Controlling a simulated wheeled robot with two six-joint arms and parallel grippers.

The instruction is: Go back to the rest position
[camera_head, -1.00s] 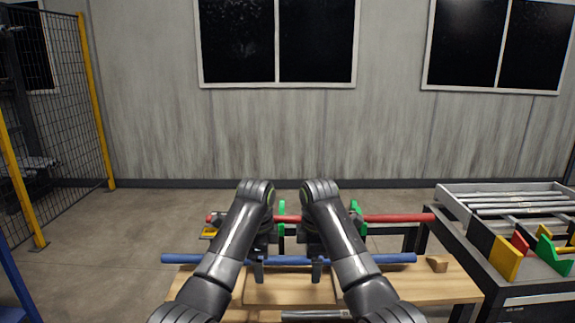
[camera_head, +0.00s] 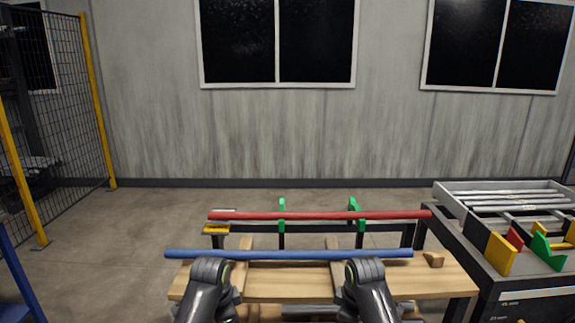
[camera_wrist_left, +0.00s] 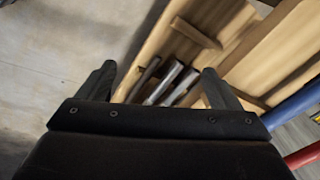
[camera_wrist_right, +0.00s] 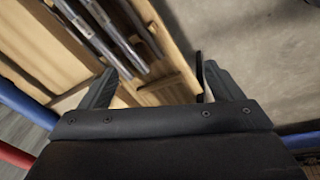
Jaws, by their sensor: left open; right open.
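My left gripper (camera_wrist_left: 157,88) is open and empty in the left wrist view, its fingers apart above the near edge of the wooden bench. My right gripper (camera_wrist_right: 155,80) is open and empty in the right wrist view, also over the bench's near side. In the head view both arms are folded low at the front edge, and their fingers are hidden there. A blue bar (camera_head: 290,254) lies across the wooden bench (camera_head: 290,285), just beyond both arms and apart from them. A red bar (camera_head: 315,215) lies farther back, at two green brackets (camera_head: 282,208).
Metal rods (camera_wrist_right: 123,35) lie at the bench's near side. A wire fence (camera_head: 50,120) stands at the left. The floor (camera_head: 110,250) there is clear.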

